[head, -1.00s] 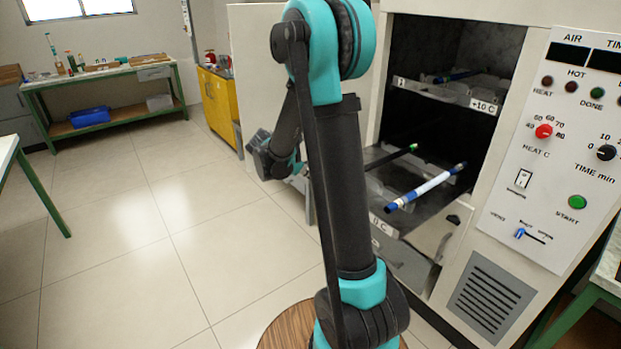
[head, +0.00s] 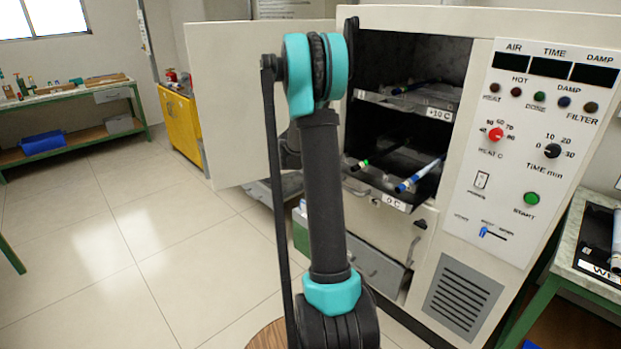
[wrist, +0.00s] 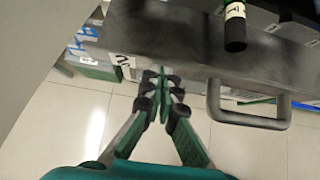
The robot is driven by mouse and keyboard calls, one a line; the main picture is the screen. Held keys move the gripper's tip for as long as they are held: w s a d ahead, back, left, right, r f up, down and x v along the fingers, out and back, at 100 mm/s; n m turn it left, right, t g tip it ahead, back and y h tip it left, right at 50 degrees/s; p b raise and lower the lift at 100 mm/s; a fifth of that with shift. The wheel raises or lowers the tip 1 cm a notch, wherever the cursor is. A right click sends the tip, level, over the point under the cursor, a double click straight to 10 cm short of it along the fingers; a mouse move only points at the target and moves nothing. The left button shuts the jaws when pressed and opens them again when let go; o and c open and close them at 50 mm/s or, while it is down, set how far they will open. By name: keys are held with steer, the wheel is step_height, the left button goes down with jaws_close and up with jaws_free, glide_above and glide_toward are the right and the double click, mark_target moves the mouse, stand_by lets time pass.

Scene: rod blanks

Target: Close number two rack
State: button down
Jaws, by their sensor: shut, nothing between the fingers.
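Number two rack (head: 365,184) is the lower rack in the open cabinet, and it sticks out a little past the upper rack. In the wrist view its dark front (wrist: 190,42) bears a "2" label and a grey handle (wrist: 250,121). A dark rod with a green end (head: 362,164) and a blue-and-white rod (head: 420,176) lie on it. My gripper (wrist: 161,74) is shut and empty, its fingertips at the rack front beside the label; contact is not certain. In the head view my arm hides the fingers.
The cabinet door (head: 235,100) stands open to the left. The upper rack (head: 390,102) sits inside the cabinet. Below, a grey drawer (head: 380,268) with a handle sticks out. The control panel (head: 530,150) is at right. Floor at left is clear.

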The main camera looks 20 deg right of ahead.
glide_toward(366, 156)
steer(key=d+f, duration=0.1)
steer(key=f, duration=0.1)
steer(key=d+f, duration=0.1)
steer(key=shift+w+f, duration=0.2)
steer(key=shift+f, duration=0.15)
steer(key=shift+w+d, duration=0.25)
steer(key=shift+d, duration=0.45)
steer(key=shift+r, duration=0.15)
steer(key=shift+a, duration=0.25)
steer(key=a, duration=0.1)
steer(key=s+a, duration=0.1)
steer(key=a, duration=0.2)
steer(key=shift+s+a+r, duration=0.15)
steer(key=shift+s+r, duration=0.05)
steer(key=shift+s, duration=0.15)
steer(key=v, duration=0.9)
